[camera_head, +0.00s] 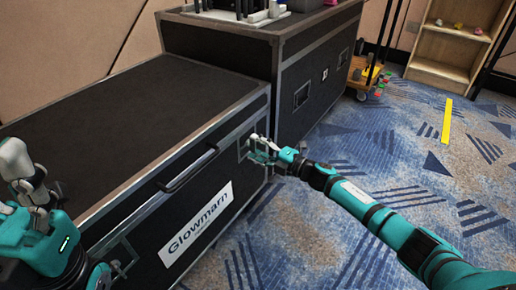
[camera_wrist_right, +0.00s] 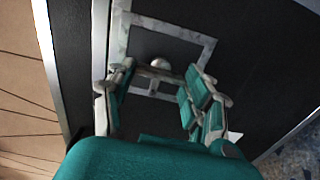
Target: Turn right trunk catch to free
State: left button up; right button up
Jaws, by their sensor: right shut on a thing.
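The black trunk (camera_head: 110,110) has metal edges and a white "Glowmarn" label on its front. Its right catch (camera_head: 244,146) sits in a square metal frame at the right end of the front. In the right wrist view the catch (camera_wrist_right: 161,65) shows as a rounded silver piece inside the pale frame. My right gripper (camera_head: 262,150) is at this catch, shut on it, with its fingers (camera_wrist_right: 158,88) on either side; the exact contact is partly hidden. My left gripper (camera_head: 22,170) is at the left edge, above the trunk's near end; its jaws are unclear.
A bar handle (camera_head: 188,168) sticks out from the trunk's front, and a left catch (camera_head: 122,258) is near its left end. A taller black case (camera_head: 300,75) stands beyond the trunk. The patterned carpet (camera_head: 400,150) to the right is mostly clear. A wooden shelf (camera_head: 455,45) stands at the back.

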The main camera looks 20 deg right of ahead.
jog(key=shift+s+f, duration=0.1)
dwell(0.3)
jog(key=o, duration=1.2)
jog(key=v, duration=1.2)
jog(key=shift+d, duration=0.1)
